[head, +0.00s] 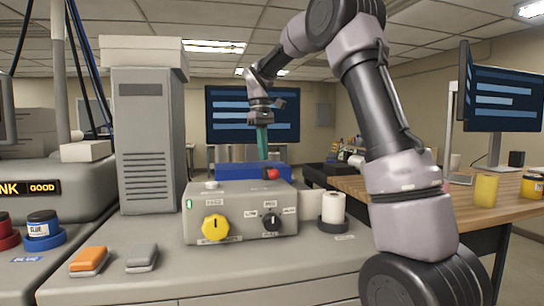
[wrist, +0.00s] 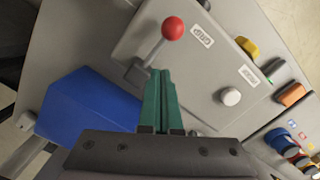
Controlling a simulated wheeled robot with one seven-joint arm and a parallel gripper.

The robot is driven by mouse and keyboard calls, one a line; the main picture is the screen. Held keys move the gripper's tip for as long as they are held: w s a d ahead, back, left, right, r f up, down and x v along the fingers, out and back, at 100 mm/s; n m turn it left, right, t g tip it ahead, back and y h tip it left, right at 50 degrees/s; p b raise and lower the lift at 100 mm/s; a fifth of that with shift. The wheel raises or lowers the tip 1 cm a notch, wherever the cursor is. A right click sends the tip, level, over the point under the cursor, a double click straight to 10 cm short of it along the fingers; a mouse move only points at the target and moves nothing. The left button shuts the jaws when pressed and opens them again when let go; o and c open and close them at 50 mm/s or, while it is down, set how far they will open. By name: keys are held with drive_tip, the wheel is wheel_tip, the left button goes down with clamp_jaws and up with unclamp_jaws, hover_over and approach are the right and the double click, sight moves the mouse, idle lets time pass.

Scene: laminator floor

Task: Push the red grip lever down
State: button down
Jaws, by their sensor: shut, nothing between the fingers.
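In the head view my gripper (head: 262,152) points down just above and behind the knob.
A blue block (wrist: 88,105) lies behind the box. A white roll (head: 333,207) stands to the right. Orange (head: 88,260) and grey (head: 142,257) blocks lie in front left.

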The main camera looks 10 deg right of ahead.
wheel_tip(320, 180, up, 10)
drive_tip(key=shift+w+a, duration=0.25)
drive_tip(key=shift+w, duration=0.15)
drive_tip(key=shift+r, duration=0.1)
drive_tip(key=s+d+m+t+y, duration=0.1)
drive_tip(key=s+d+m+t, duration=0.15)
drive_tip(key=s, duration=0.45)
drive_tip(key=s+d+m+t, duration=0.1)
drive_tip(key=s+d+m, duration=0.15)
drive_tip(key=s, duration=0.45)
drive_tip(key=s+d+f+m+t, duration=0.1)
drive_tip(key=s+f+m+t, duration=0.1)
drive_tip(key=s, duration=0.5)
drive_tip(key=s+d+f+m+t+y, duration=0.1)
drive_tip(key=s+f+m+t, duration=0.1)
drive_tip(key=s+f, duration=0.5)
drive_tip(key=shift+s+d+f+m+t+y, duration=0.35)
drive_tip(key=shift+s+m, duration=0.1)
drive_tip(key=shift+m, duration=0.45)
